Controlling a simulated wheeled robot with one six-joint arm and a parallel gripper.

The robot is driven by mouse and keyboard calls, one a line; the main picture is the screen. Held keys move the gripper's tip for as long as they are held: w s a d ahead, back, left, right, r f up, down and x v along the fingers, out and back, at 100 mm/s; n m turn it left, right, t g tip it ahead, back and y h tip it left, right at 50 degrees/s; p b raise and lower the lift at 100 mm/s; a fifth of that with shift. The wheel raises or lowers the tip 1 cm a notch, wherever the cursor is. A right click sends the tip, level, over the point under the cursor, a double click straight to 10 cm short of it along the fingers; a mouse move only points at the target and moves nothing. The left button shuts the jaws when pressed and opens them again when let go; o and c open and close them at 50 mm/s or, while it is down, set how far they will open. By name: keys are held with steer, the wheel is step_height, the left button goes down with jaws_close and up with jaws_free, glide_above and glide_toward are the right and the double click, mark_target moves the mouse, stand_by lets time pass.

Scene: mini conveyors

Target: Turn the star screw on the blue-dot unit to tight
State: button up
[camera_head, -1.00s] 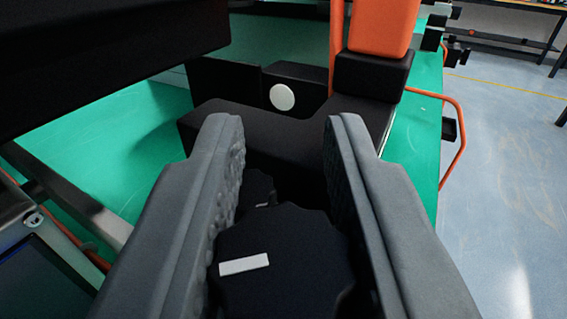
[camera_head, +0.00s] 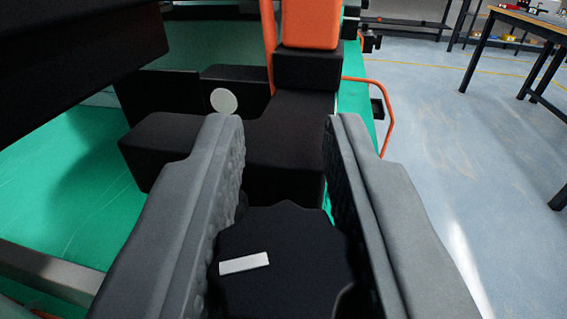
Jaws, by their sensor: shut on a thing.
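A black star screw head (camera_head: 285,240) with a scalloped edge and a white bar mark (camera_head: 244,263) sits low between the two grey fingers of my gripper (camera_head: 284,150). The fingers are shut on its sides. The mark lies nearly level, its right end slightly higher. Behind the screw is a black unit (camera_head: 285,125) with a pale round disc (camera_head: 223,101) on its upright part. I see no blue dot. The screw's underside and where it joins the unit are hidden.
An orange block (camera_head: 311,22) stands on the black unit. A green surface (camera_head: 60,190) lies left, with a grey metal rail (camera_head: 45,272) near the lower left. A thin orange bar (camera_head: 388,125) curves at the right. Open floor (camera_head: 470,170) and a table (camera_head: 520,20) lie beyond.

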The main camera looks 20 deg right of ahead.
steer(key=shift+r, duration=0.1)
steer(key=o, duration=1)
steer(key=v, duration=1.7)
steer(key=shift+s, duration=0.15)
steer(key=shift+a, duration=0.1)
